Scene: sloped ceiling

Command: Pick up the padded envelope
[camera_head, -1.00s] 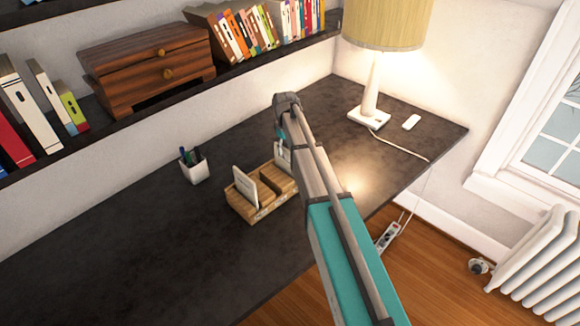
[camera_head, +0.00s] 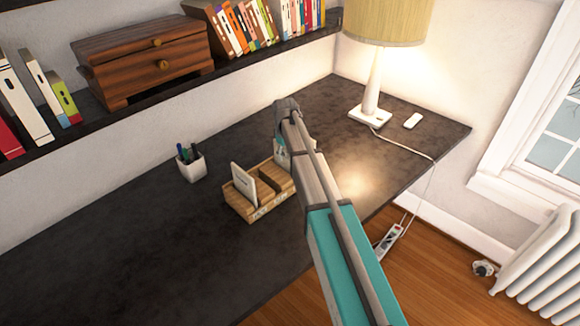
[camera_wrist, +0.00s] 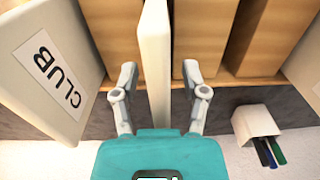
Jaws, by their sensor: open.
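In the wrist view, a thin pale upright item (camera_wrist: 154,70), seen edge-on, stands between the two fingers of my gripper (camera_wrist: 160,74). It may be the padded envelope; its face is hidden. The fingers are open, one on each side, with a gap visible on the right and a narrower one on the left. A pale card or packet marked CLUB (camera_wrist: 58,70) leans to the left. Another pale item (camera_wrist: 306,66) shows at the right edge. In the head view, my arm hides the fingers and part of a pale item (camera_head: 283,158) by the organizer.
A wooden organizer (camera_head: 250,211) stands on the dark desk (camera_head: 150,250), holding a white upright item (camera_head: 242,186). A white pen cup (camera_head: 192,168) stands to its left. A lamp (camera_head: 371,110) and a small white device (camera_head: 412,121) are farther back. A shelf runs above the desk's back.

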